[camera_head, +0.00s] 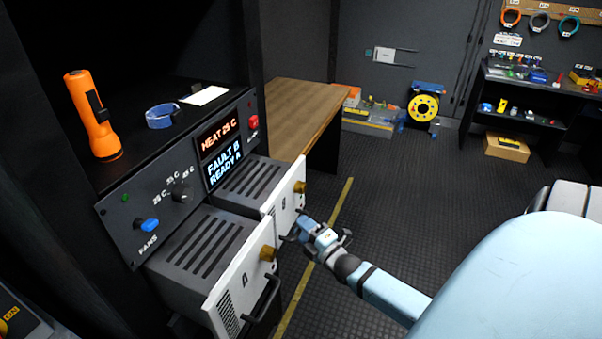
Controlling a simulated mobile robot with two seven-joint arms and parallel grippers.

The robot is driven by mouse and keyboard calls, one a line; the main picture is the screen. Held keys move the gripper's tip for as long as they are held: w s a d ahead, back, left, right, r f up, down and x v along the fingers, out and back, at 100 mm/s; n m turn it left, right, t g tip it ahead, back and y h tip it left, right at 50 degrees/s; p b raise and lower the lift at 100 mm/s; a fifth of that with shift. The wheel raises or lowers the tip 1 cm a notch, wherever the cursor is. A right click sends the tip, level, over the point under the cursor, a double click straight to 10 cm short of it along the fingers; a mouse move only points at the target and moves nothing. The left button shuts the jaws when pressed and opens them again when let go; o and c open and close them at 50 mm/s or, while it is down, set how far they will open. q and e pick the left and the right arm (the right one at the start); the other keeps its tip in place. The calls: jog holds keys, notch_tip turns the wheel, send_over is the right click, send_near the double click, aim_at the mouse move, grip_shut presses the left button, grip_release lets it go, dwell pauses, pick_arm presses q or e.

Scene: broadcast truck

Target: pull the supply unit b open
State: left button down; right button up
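Supply unit B (284,207) is a grey slotted box with a white front marked B and a brass knob. It sticks out of the rack on the right, beside unit A (238,290). My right gripper (300,226) is at the lower right of unit B's front, where the handle is. The gripper covers most of that handle, and I cannot tell whether its fingers are closed on it. The display (225,152) above reads HEAT 25 C, FAULT B, READY A. My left gripper is out of view.
Unit A also sticks out, with a black handle (264,298). An orange torch (92,115) and a blue tape roll (161,116) stand on the rack top. A wooden table (298,105) is behind unit B.

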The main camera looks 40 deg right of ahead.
jog(key=s+f+b, duration=0.2)
jog(key=s, duration=1)
jog(key=shift+s, duration=0.4)
jog(key=shift+a+f, duration=0.1)
